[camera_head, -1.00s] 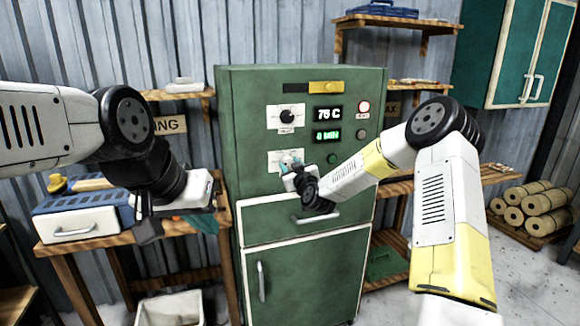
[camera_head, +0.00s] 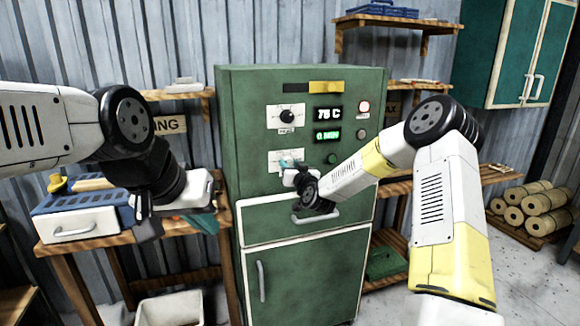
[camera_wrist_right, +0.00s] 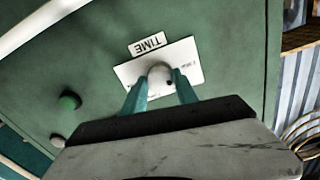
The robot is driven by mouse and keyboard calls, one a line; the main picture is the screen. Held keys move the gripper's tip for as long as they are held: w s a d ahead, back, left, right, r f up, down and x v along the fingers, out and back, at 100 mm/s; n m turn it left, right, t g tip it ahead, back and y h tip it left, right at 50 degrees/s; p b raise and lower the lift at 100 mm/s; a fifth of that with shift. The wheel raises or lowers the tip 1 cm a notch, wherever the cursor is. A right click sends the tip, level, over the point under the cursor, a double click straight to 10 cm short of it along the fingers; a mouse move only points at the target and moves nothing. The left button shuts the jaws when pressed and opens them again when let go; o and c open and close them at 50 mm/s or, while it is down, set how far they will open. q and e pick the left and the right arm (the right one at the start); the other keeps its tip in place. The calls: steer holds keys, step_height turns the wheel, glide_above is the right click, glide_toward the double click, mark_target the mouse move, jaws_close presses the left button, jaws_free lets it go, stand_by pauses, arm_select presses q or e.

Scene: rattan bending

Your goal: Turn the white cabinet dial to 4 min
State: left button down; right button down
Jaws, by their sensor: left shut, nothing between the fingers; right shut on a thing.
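The green cabinet (camera_head: 235,150) stands in the middle of the head view. Its displays read 75 C (camera_head: 328,114) and 0 MIN (camera_head: 327,136). The white time dial (camera_wrist_right: 160,77) sits on a white plate under a TIME label (camera_wrist_right: 148,43) in the right wrist view. My right gripper (camera_wrist_right: 161,88) is shut on the dial, with one teal finger on each side. In the head view my right gripper (camera_head: 290,166) covers the dial itself. My left gripper (camera_head: 148,226) is shut and empty, out at the left near the workbench.
A black upper dial (camera_head: 287,116), a red-ringed button (camera_head: 364,107) and a green button (camera_head: 332,158) are on the cabinet's front.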

steer(key=m, duration=0.7)
stand_by(0.6)
steer(key=c, duration=0.9)
jaws_free()
steer(key=shift+d, duration=0.1)
steer(key=shift+c, duration=0.2)
steer(key=shift+s, duration=0.1)
steer(key=v, duration=0.7)
steer(key=shift+s, duration=0.3)
